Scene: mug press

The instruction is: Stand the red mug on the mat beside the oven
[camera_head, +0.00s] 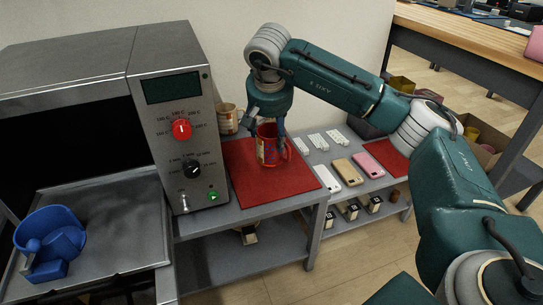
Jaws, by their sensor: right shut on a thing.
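The red mug (270,152) has a patterned side and is upright at the red mat (262,184). I cannot tell whether its base touches the mat or is slightly above it. My right gripper (270,125) comes down from above and is shut on the mug at its rim; its fingers hide part of the mug. The mat lies on a grey table right beside the oven (168,85). My left gripper is not in view.
A light patterned mug (228,119) stands behind the mat, close to the oven. A blue container (50,243) sits on the oven's metal tray (110,225). Phones (345,172) and white strips (318,141) lie on the shelf at right. The mat's front is clear.

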